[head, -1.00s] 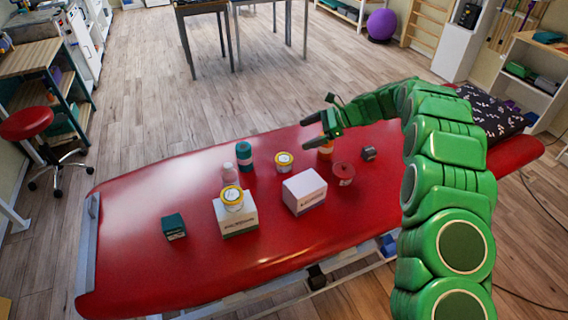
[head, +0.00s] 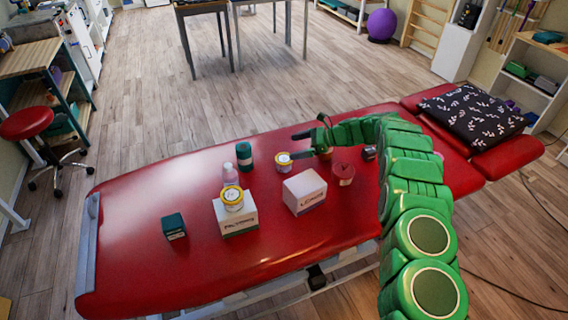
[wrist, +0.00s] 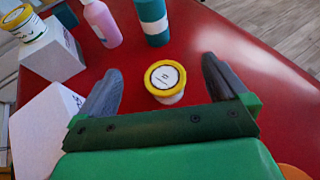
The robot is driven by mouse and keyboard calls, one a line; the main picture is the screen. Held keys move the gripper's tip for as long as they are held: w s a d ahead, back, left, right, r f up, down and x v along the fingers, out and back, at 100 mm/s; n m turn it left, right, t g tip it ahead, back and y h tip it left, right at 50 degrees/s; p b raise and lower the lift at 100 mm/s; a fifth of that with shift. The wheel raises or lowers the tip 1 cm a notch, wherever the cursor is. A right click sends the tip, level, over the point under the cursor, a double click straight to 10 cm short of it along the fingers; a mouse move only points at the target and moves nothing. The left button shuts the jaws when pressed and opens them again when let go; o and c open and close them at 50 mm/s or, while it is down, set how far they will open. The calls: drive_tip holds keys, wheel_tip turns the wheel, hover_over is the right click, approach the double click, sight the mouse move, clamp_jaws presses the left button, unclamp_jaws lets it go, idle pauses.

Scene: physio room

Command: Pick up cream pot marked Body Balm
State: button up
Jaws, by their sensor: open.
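A white pot with a yellow-rimmed lid (head: 283,160) stands upright on the red couch; its label is too small to read. In the wrist view this pot (wrist: 165,82) sits between and just beyond my fingertips. A second, similar yellow-lidded pot (head: 232,196) stands on a white box (head: 236,217); it also shows in the wrist view (wrist: 24,22). I cannot tell by lettering which is Body Balm. My gripper (head: 296,146) is open and empty, just right of the pot on the couch, its fingers pointing left.
A second white box (head: 304,190) stands in front, a red tub (head: 343,172) to the right. An orange item (head: 325,154) is partly hidden under my gripper. A teal box (head: 173,226) stands at left.

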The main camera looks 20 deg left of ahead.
sight(286, 158)
wheel_tip(286, 158, down, 6)
drive_tip(key=shift+r, duration=0.25)
drive_tip(key=shift+s+a+f, duration=0.1)
drive_tip(key=shift+s+a, duration=0.15)
drive_tip(key=shift+a, duration=0.45)
drive_tip(key=x, duration=0.6)
drive_tip(key=shift+c, duration=0.3)
drive_tip(key=c, duration=1)
drive_tip(key=shift+c, duration=0.2)
